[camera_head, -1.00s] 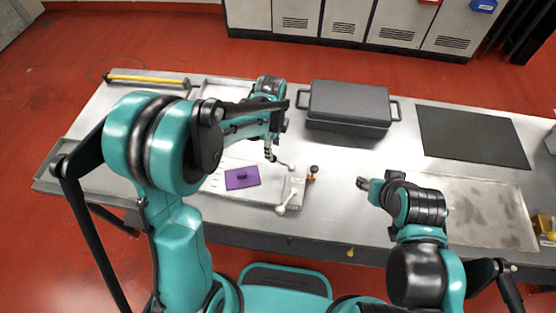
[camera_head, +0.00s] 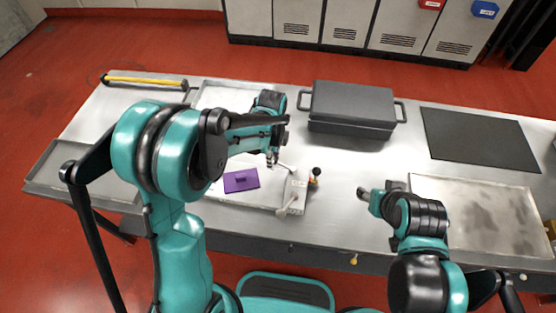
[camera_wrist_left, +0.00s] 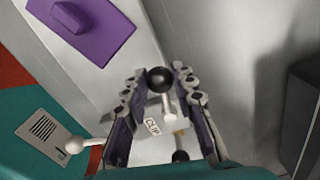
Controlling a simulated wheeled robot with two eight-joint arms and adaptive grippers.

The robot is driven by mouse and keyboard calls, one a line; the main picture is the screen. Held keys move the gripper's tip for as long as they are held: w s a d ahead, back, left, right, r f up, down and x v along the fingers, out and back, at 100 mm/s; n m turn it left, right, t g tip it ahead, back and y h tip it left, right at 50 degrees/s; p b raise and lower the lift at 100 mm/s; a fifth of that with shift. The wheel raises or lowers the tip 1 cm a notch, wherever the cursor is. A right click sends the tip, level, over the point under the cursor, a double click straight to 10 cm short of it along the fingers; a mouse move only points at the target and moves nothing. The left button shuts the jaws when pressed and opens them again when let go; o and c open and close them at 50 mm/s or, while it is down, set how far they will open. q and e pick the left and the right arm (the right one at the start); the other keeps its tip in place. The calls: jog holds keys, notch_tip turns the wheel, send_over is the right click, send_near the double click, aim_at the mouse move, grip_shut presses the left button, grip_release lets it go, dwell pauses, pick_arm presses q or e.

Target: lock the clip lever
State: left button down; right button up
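A lever with a black ball knob (camera_wrist_left: 160,80) and a pale stem stands by a label reading CLIP (camera_wrist_left: 152,127). My left gripper (camera_wrist_left: 157,76) is open, with its fingers on either side of the black ball; I cannot tell whether they touch it. In the head view my left gripper (camera_head: 272,160) is over the far side of the pale fixture (camera_head: 298,192), and the ball is hidden there. A second lever with a white ball (camera_wrist_left: 75,145) lies on the near side, also in the head view (camera_head: 283,212). My right gripper (camera_head: 364,194) is over the table, apart from the fixture; its opening is unclear.
A purple block (camera_head: 241,181) lies left of the levers. A black knob with orange below it (camera_head: 316,171) stands right of the fixture. A dark lidded case (camera_head: 350,108) stands behind. A black mat (camera_head: 478,139) and a metal tray (camera_head: 480,215) are at right.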

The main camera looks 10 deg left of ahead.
pick_arm(q)
jog(key=shift+w+d+m, duration=0.25)
jog(key=shift+w+m, duration=0.45)
jog(key=shift+m, duration=0.6)
jog(key=shift+w+d+m, duration=0.15)
jog(key=shift+w+m, duration=0.15)
jog(key=shift+m, duration=0.2)
jog(key=shift+w+d+m, duration=0.25)
jog(key=shift+w+m, duration=0.15)
jog(key=shift+m, duration=0.4)
jog(key=shift+b, duration=0.3)
jog(key=shift+w+d+m, duration=0.3)
jog(key=shift+w+m, duration=0.05)
jog(key=shift+m, duration=0.45)
jog(key=shift+w+d+m, duration=0.2)
jog(key=shift+m, duration=0.2)
